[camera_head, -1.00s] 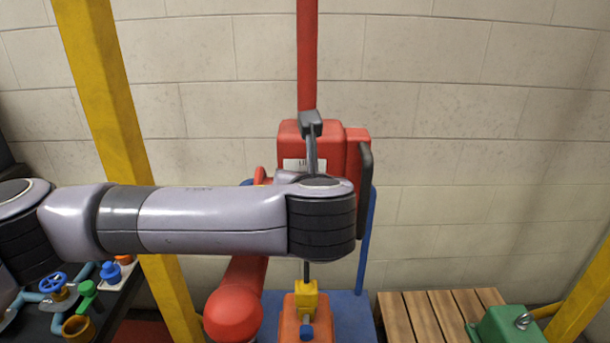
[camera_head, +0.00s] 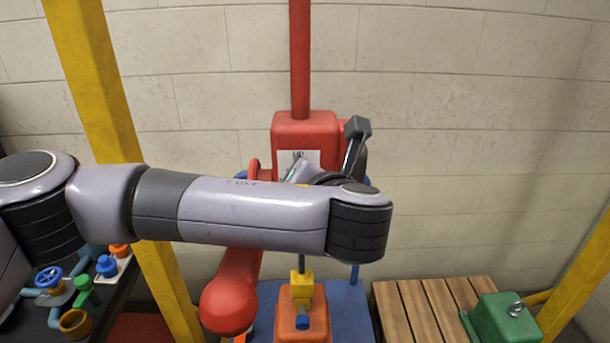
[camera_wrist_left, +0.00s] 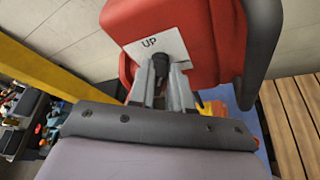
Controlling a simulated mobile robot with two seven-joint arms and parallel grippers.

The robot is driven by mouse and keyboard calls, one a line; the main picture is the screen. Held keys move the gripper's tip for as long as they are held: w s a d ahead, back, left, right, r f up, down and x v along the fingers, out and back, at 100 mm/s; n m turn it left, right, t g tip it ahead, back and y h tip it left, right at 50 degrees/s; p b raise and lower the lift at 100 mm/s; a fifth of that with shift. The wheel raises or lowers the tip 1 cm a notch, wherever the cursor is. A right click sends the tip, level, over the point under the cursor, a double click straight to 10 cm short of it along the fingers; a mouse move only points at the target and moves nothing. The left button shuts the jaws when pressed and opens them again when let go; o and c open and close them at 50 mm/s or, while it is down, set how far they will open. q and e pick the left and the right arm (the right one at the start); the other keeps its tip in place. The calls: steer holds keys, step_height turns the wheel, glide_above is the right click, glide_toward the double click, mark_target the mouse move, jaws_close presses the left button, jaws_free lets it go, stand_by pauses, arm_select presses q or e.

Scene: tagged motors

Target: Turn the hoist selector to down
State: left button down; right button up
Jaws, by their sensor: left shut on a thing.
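The red hoist box (camera_head: 290,125) hangs on a red post against the wall, and fills the top of the left wrist view (camera_wrist_left: 150,18). A white plate (camera_wrist_left: 150,47) reading "UP" is on its front. The selector is a small dark knob (camera_wrist_left: 180,58) at the plate's lower edge, partly hidden between my fingers. My left gripper (camera_wrist_left: 174,82) is shut on the selector. The gripper and plate look tilted relative to each other in that view. In the head view my left arm hides the selector. My right gripper is not in view.
Below hang a yellow block (camera_head: 301,286) and an orange motor (camera_head: 302,322) over a blue base. A wooden pallet (camera_head: 415,310) with a green motor (camera_head: 500,318) is at right. Yellow posts (camera_head: 100,90) stand either side. Valves and pipes (camera_head: 75,290) are at left.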

arm_select(q)
steer(key=shift+r, duration=0.1)
steer(key=c, duration=1.1)
jaws_free()
steer(key=shift+c, duration=0.2)
steer(key=b+v, duration=0.1)
steer(key=v, duration=0.6)
